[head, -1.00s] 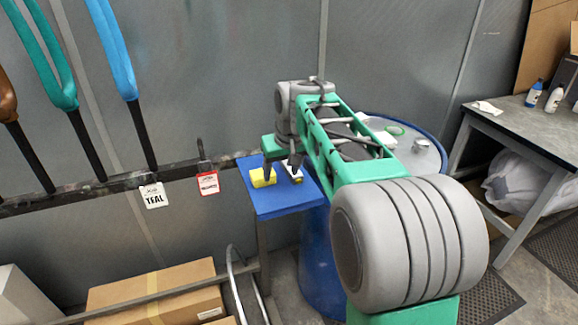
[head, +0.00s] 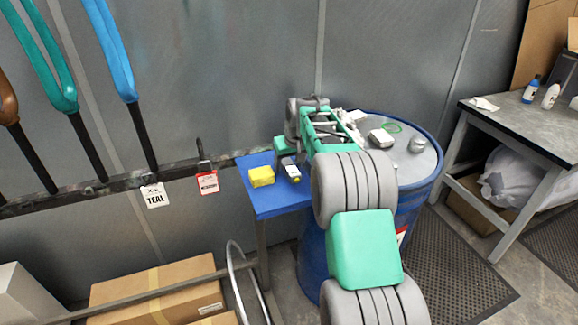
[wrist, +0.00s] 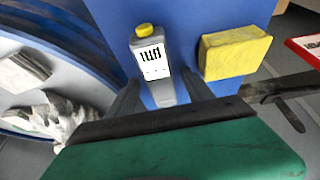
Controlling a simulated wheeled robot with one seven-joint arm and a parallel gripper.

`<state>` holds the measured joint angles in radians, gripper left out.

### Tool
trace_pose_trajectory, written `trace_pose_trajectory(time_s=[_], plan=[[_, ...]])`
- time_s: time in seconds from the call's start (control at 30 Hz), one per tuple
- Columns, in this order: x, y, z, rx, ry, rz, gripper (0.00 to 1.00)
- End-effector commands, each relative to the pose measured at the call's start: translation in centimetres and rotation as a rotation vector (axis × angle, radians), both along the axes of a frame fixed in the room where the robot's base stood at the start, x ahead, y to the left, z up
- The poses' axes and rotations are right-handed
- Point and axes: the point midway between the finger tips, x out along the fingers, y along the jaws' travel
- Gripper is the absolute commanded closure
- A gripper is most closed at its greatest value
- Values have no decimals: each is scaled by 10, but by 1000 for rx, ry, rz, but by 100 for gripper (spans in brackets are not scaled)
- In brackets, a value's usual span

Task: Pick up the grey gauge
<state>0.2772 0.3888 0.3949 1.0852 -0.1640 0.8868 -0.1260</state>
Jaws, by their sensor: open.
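The grey gauge (wrist: 153,62), a slim body with a yellow end cap and a black-on-white display, lies on the blue shelf (wrist: 185,20). In the head view the gauge (head: 292,173) is small and partly beside my arm's end. My gripper (wrist: 160,80) is open. In the wrist view its two dark fingers appear on either side of the gauge's body; contact is not visible. A yellow block (wrist: 234,53) lies right of the gauge, just beyond the right finger. In the head view my fingers are mostly hidden.
A rail with tags (head: 207,182) runs left. A grey workbench (head: 500,115) is at right.

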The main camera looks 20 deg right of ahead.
Motion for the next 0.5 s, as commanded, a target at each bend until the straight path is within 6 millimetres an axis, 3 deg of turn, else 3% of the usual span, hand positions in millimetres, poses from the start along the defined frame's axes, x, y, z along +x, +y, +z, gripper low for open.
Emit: trace_pose_trajectory(time_s=[0.1,0.5], plan=[[0,0,0,0,0,0,42],[0,1,0,0,0,0,74]])
